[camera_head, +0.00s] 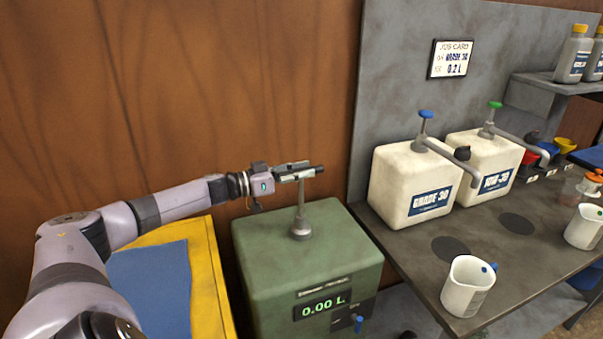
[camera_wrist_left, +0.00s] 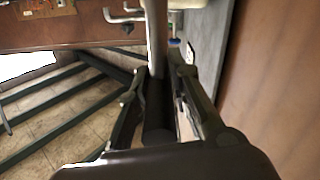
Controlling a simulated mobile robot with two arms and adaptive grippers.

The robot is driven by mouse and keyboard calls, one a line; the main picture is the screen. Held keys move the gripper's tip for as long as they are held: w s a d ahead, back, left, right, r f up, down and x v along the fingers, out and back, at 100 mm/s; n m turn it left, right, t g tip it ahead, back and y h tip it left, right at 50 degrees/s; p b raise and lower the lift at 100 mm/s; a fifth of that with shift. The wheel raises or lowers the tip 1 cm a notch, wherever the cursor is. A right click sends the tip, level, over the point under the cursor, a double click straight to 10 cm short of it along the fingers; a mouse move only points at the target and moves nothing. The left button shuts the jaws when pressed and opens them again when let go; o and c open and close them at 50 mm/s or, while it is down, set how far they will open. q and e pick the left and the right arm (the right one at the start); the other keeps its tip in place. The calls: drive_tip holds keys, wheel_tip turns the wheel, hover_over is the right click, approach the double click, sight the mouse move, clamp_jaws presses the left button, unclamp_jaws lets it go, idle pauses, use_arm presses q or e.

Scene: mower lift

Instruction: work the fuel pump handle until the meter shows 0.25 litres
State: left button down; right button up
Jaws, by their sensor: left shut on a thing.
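The green fuel pump (camera_head: 290,262) stands left of the workbench. Its meter (camera_head: 323,307) reads 0.00 L. A grey shaft rises from a round collar on its top to the dark pump handle (camera_head: 320,169). My left gripper (camera_head: 298,172) reaches in from the left and is shut on the handle at the top of the shaft. In the left wrist view the handle (camera_wrist_left: 157,122) lies between the fingers, with the grey shaft running up from it. A small blue tap (camera_head: 358,322) is on the pump's front. My right gripper is out of view.
The grey workbench (camera_head: 420,262) stands at the right with two white pump containers, GRADE 30 (camera_head: 412,185) and LOW-30 (camera_head: 488,165), and a white jug (camera_head: 468,286). A yellow-framed blue surface (camera_head: 150,285) lies under my left arm. A wooden wall (camera_head: 230,80) is close behind.

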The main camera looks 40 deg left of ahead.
sight(301, 216)
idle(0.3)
use_arm(q)
wheel_tip(301, 216, down, 10)
drive_tip(key=b, duration=0.4)
drive_tip(key=shift+f, duration=0.3)
drive_tip(key=c, duration=1.8)
unclamp_jaws()
drive_tip(key=shift+f, duration=0.1)
drive_tip(key=o, duration=0.3)
drive_tip(key=shift+r, duration=0.2)
